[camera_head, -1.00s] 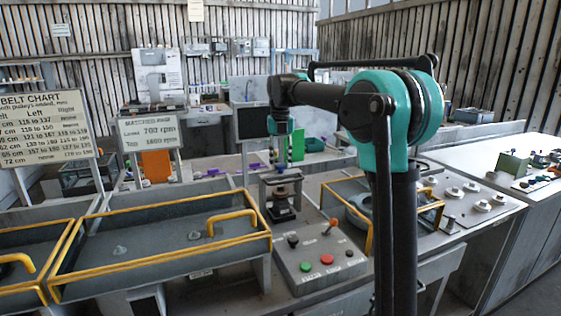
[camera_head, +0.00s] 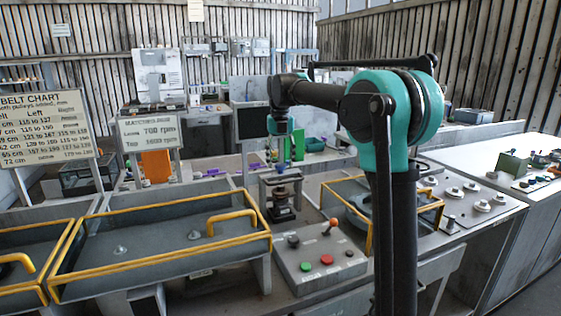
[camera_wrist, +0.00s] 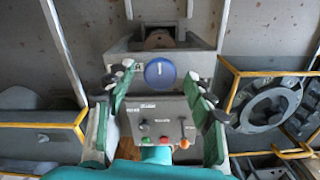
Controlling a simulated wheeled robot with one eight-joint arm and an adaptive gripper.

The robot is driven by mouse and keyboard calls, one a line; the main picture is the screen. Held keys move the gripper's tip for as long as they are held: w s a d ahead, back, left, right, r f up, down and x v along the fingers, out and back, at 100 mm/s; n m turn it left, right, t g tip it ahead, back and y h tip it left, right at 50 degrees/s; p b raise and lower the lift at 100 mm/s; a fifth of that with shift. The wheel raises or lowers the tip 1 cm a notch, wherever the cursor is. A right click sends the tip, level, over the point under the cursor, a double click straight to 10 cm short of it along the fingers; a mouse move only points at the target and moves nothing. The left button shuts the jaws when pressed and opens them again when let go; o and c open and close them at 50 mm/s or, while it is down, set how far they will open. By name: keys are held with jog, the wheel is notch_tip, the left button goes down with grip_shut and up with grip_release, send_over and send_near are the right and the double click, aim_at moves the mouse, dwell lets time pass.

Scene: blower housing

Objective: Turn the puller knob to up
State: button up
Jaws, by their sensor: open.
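In the wrist view a round blue disc (camera_wrist: 160,72) with a short, nearly upright white mark sits at the front of a grey metal unit (camera_wrist: 205,62); it looks like a knob, but I cannot read a puller label. My gripper (camera_wrist: 159,70) is open, with one green finger on each side of the disc and gaps between. In the head view my gripper (camera_head: 285,148) hangs above a small press-like unit (camera_head: 281,190).
A control box (camera_head: 320,265) carries a black knob (camera_head: 293,241), green and red buttons and an orange-tipped lever (camera_head: 331,225). A yellow-railed tray (camera_head: 160,235) stands left and a yellow-framed bay (camera_head: 350,190) right. Signs stand behind on the left.

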aim_at(280, 164)
notch_tip(280, 164, up, 12)
dwell(0.5)
jog(key=shift+f, duration=0.1)
